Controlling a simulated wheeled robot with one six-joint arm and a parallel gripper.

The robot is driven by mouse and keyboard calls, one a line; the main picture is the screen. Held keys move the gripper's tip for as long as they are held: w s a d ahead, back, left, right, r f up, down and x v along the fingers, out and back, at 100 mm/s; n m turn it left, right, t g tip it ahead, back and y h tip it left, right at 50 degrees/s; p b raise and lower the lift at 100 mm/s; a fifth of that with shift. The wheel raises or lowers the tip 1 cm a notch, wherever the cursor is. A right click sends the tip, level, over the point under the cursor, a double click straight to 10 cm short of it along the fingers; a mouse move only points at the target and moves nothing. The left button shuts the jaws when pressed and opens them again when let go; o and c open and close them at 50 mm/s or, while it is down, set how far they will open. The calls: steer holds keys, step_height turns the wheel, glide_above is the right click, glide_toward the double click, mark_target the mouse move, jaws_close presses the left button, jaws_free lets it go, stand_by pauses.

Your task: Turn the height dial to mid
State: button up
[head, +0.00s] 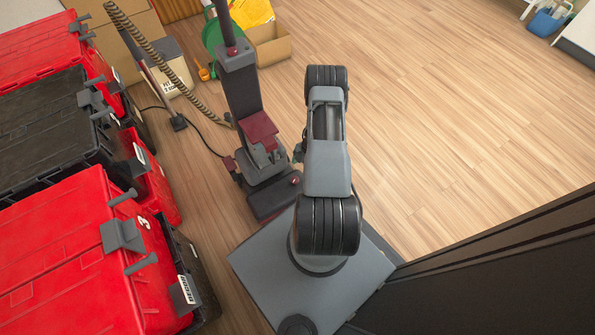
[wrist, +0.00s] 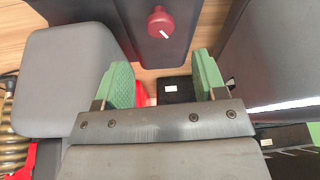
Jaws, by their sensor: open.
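The dial is a round dark red knob (wrist: 160,22) with a white pointer line, on a dark grey housing in the wrist view. Its line points to the lower right in that picture; no scale marks are readable. In the head view a small red knob (head: 295,180) shows on the floor head of the upright vacuum cleaner (head: 242,90). My gripper (wrist: 161,78) has green finger pads, spread apart with nothing between them. The dial lies beyond the fingertips, apart from them. In the head view my arm mostly hides the gripper; only a bit of green shows.
Stacked red totes (head: 75,255) and a black tote (head: 45,130) stand on the left. A cardboard box (head: 270,45) and a pale bin (head: 172,70) are behind the vacuum. A ribbed hose leans beside it.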

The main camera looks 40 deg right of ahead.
steer(key=p+v, duration=0.1)
steer(key=v, duration=0.4)
steer(key=shift+d+r+p, duration=0.15)
steer(key=shift+r+p, duration=0.2)
steer(key=shift+r, duration=0.05)
